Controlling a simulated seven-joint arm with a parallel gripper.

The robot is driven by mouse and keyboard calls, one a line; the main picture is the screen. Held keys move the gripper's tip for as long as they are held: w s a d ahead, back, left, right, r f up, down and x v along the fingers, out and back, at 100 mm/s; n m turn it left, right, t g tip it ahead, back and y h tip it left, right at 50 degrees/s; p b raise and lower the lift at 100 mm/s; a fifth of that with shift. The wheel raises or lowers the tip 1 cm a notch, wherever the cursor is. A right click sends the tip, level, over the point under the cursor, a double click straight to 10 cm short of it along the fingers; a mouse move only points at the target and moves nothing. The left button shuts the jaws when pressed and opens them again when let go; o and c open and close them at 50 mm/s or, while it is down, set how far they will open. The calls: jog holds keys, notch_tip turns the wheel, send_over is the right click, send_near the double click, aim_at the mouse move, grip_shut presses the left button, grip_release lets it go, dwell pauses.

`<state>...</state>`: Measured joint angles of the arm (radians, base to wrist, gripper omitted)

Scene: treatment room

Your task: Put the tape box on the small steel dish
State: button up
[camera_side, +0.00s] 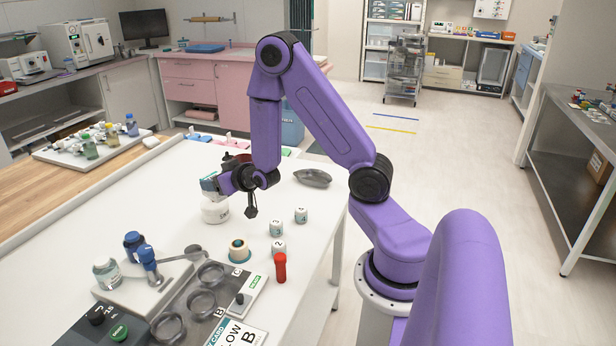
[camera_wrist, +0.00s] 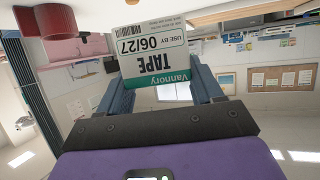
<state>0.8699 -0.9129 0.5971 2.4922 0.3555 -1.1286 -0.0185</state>
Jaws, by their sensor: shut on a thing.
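The tape box (camera_wrist: 155,55) is white and teal with a "TAPE" label, which reads upside down in the wrist view. My gripper (camera_wrist: 160,85) is shut on it, with one blue-grey finger on each side. In the side view my gripper (camera_side: 222,183) is at the far part of the white table, and the box (camera_side: 209,183) shows at its left, just above a white jar. A shallow grey metal dish (camera_side: 313,178), apparently the small steel dish, lies to the right of my gripper near the table's right edge. It looks empty and apart from the box.
The white jar (camera_side: 215,210) stands below my gripper. Small numbered white pots (camera_side: 301,215), a red-capped item (camera_side: 280,268) and a white-and-teal pot (camera_side: 239,250) stand nearer. A dark red roll (camera_wrist: 45,20) is close to the gripper. The tabletop just left of the dish looks clear.

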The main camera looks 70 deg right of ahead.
jog(key=s+d+m+g+h, duration=0.35)
jog(key=d+m+h, duration=0.2)
jog(key=d, duration=1.45)
jog(key=s+d+m+g+h, duration=0.3)
jog(key=s+d+m+g, duration=0.1)
jog(key=s+d, duration=0.85)
jog(key=shift+m, duration=0.25)
jog(key=shift+w+d+f, duration=0.2)
jog(key=shift+f, duration=1.2)
jog(key=shift+w+d+f, duration=0.25)
jog(key=shift+f, duration=1.15)
jog(key=shift+w+d+f, duration=0.2)
jog(key=shift+f, duration=1.2)
jog(key=shift+f, duration=0.6)
jog(key=o, duration=1.1)
